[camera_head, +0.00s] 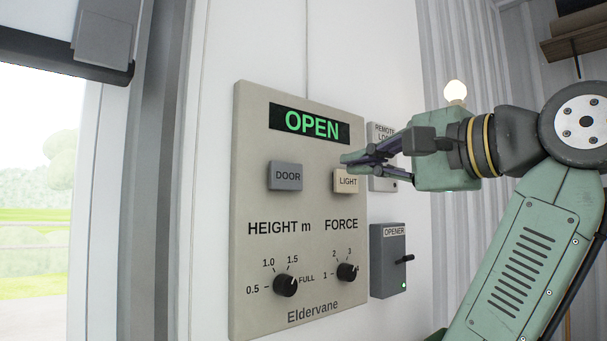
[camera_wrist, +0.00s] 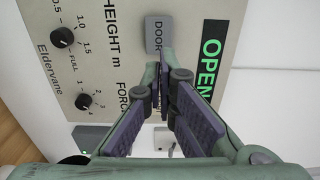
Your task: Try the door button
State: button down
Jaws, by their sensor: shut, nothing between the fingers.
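The grey DOOR button (camera_head: 285,176) is on a beige wall panel (camera_head: 300,205) under a display (camera_head: 310,123) reading OPEN in green. My gripper (camera_head: 352,160) is shut and empty, with its fingertips right of the DOOR button, by the top edge of the cream LIGHT button (camera_head: 346,182). In the wrist view, the DOOR button (camera_wrist: 159,33) shows just beyond the fingertips (camera_wrist: 163,62). I cannot tell how far the tips are from the panel. In the wrist view the fingers hide the LIGHT button.
HEIGHT (camera_head: 285,285) and FORCE (camera_head: 347,272) knobs sit low on the panel. A REMOTE LOCK box (camera_head: 380,132) is partly behind my gripper. Left, an opening (camera_head: 35,200) shows greenery outside.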

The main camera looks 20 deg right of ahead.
aim_at(287, 175)
jog(key=p+x, duration=0.4)
jog(key=x, duration=0.8)
jog(key=shift+w+a, duration=0.1)
jog(key=shift+w, duration=0.2)
jog(key=shift+w+a+p, duration=0.25)
jog(key=shift+w+p, duration=0.15)
jog(key=shift+w, duration=0.25)
jog(key=shift+w, duration=0.1)
